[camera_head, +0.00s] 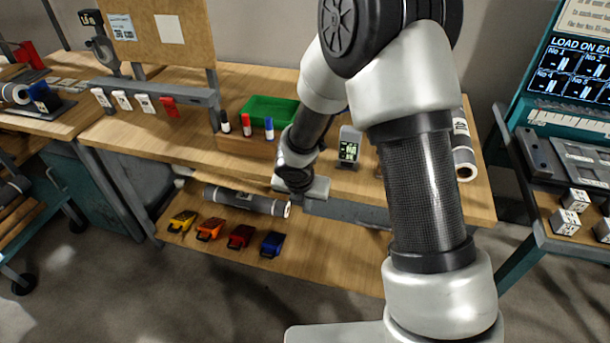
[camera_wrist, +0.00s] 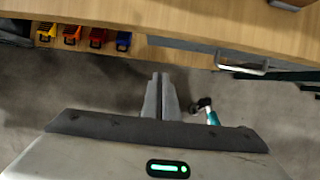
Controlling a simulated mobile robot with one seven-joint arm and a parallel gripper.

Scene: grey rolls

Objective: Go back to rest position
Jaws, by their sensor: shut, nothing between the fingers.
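My gripper (camera_wrist: 160,76) shows in the wrist view with its two grey fingers together and nothing between them. Behind the fingertips is the grey floor, and the wooden workbench (camera_wrist: 220,22) lies beyond them across the top of the picture. In the head view my arm reaches forward and bends down at the bench's front edge. The white hand shows there beside a grey roll (camera_head: 240,201), but the fingers cannot be made out.
Yellow (camera_head: 183,221), orange (camera_head: 210,229), red (camera_head: 240,236) and blue (camera_head: 272,244) bins sit on the lower shelf. A green tray (camera_head: 270,110), markers and a small display (camera_head: 349,146) stand on the bench. A teal station with white cubes (camera_head: 565,221) is at right.

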